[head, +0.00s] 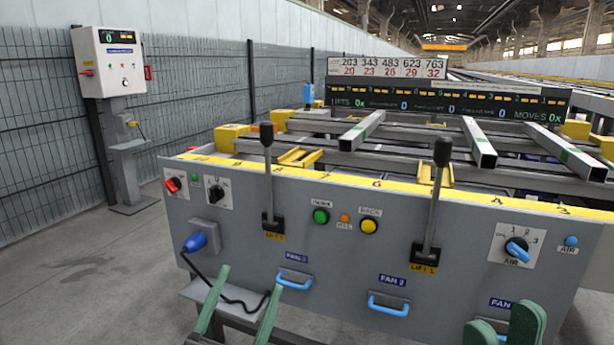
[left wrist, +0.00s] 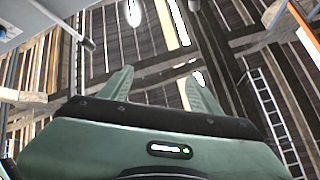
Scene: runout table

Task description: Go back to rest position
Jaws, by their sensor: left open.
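My left gripper (head: 250,278) is low in the head view, its two green fingers spread apart and pointing up in front of the grey control panel (head: 340,262). Nothing is between the fingers. In the left wrist view its fingers (left wrist: 160,85) are also apart and empty, against a background of roof beams and bright lights. My right gripper (head: 503,315) is at the bottom right of the head view, in front of the panel's lower right part. Its two green fingertips show a gap with nothing held; the rest is cut off by the frame.
The panel has two upright black levers (head: 268,180) (head: 434,205), knobs and buttons, a blue plug (head: 195,242) with a black cable, and blue fan handles (head: 388,306). Metal bars (head: 362,130) lie on the table behind. A white control box (head: 112,62) stands left; the floor (head: 90,265) there is clear.

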